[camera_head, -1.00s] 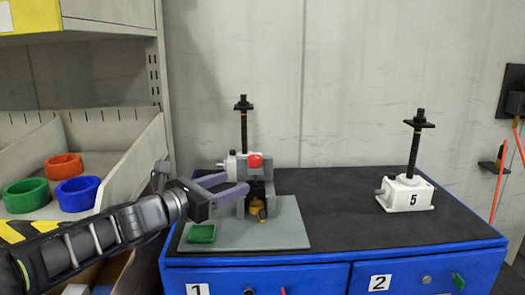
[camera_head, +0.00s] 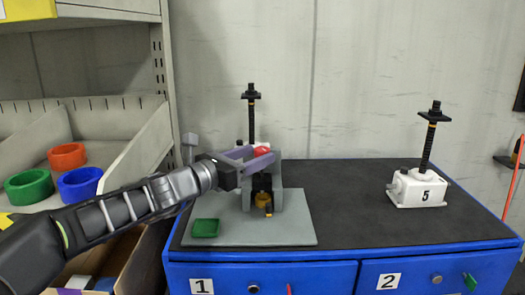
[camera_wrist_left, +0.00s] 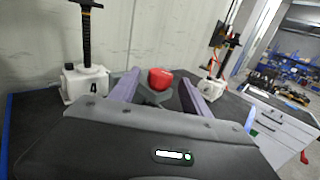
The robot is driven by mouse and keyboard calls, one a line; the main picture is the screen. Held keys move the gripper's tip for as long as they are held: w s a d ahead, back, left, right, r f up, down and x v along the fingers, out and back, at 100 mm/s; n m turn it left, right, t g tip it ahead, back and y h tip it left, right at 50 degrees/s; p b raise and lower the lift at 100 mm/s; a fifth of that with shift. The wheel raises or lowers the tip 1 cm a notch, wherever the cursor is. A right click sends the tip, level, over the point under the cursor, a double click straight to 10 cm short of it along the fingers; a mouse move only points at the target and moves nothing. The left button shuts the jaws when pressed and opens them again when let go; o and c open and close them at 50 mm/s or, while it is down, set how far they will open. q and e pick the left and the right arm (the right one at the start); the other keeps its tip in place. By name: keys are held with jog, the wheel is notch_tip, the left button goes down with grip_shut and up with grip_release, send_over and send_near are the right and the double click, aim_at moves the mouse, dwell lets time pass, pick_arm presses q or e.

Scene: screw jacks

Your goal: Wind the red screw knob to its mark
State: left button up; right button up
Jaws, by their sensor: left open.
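The red screw knob (camera_head: 263,150) sits at the top of a grey bracket (camera_head: 277,180) on a grey base plate (camera_head: 290,230). My left gripper (camera_head: 261,155) is open, with its two purple fingers at the knob's height, partly overlapping it in the head view. In the left wrist view the red knob (camera_wrist_left: 160,78) shows between the spread fingertips (camera_wrist_left: 159,80), with a visible gap on each side. Whether a finger touches it is unclear. No mark can be made out. My right gripper is not in view.
A white jack labelled 4 (camera_wrist_left: 87,84) with a black screw stands behind the bracket. Another jack labelled 5 (camera_head: 418,189) stands at the right. Bins with rings (camera_head: 67,157) are at the left. The black bench top (camera_head: 345,205) is clear mid-right.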

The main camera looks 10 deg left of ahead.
aim_at(256, 155)
pick_arm(q)
jog(key=shift+x, duration=1.5)
jog(key=shift+c, duration=0.4)
grip_shut()
